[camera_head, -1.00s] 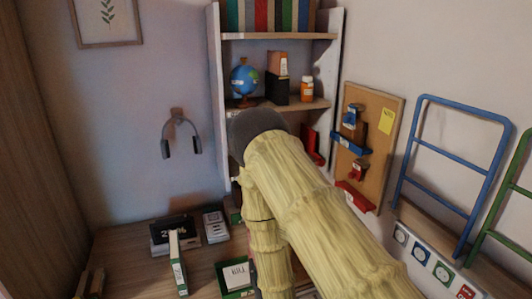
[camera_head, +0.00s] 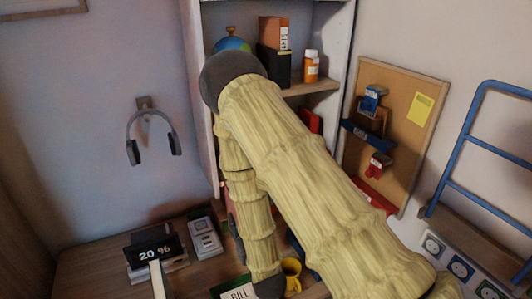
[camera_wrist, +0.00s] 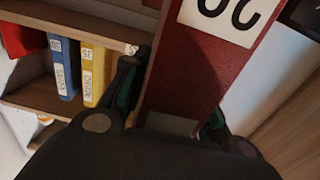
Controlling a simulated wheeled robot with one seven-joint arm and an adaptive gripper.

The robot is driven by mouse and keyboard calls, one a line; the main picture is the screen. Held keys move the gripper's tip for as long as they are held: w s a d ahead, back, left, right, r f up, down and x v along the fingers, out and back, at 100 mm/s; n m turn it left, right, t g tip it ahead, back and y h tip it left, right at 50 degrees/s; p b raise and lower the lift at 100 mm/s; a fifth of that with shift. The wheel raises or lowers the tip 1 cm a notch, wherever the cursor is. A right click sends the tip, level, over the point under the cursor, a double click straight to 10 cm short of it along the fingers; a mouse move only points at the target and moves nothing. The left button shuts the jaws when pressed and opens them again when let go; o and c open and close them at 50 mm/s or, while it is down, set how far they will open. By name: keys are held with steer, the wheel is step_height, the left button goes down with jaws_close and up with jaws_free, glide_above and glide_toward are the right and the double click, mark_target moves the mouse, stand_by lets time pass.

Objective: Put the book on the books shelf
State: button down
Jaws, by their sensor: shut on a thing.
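In the wrist view my gripper (camera_wrist: 172,98) is shut on a red book (camera_wrist: 188,75) with a white label marked with dark characters. The book lies between the two dark fingers, and its far end runs out of the top of the picture. To its left, a wooden shelf (camera_wrist: 30,98) holds a blue book (camera_wrist: 65,67) and yellow books (camera_wrist: 93,75), standing upright. The held book is apart from these in the picture. In the head view the white-sided shelf unit (camera_head: 195,95) stands behind my arm, which hides its lower part. My gripper and the held book are hidden there.
The desk (camera_head: 95,265) carries a display reading 20 % (camera_head: 155,250), a grey device (camera_head: 204,238) and a yellow mug (camera_head: 291,273). Headphones (camera_head: 150,135) hang on the wall. A corkboard (camera_head: 405,135) and a blue rack (camera_head: 490,190) are on the right.

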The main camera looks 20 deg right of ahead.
steer(key=w+d+r+b, duration=0.4)
steer(key=r, duration=0.5)
steer(key=w+d+r+b, duration=0.3)
steer(key=d+r, duration=0.2)
steer(key=r, duration=0.4)
steer(key=w+a+f+p, duration=0.1)
steer(key=w+f+p, duration=0.2)
steer(key=w, duration=1.5)
steer(key=p, duration=0.4)
steer(key=shift+w+y+p, duration=0.15)
steer(key=shift+y+p, duration=0.15)
steer(key=shift+p, duration=0.1)
steer(key=shift+f, duration=0.15)
steer(key=c, duration=1.1)
jaws_free()
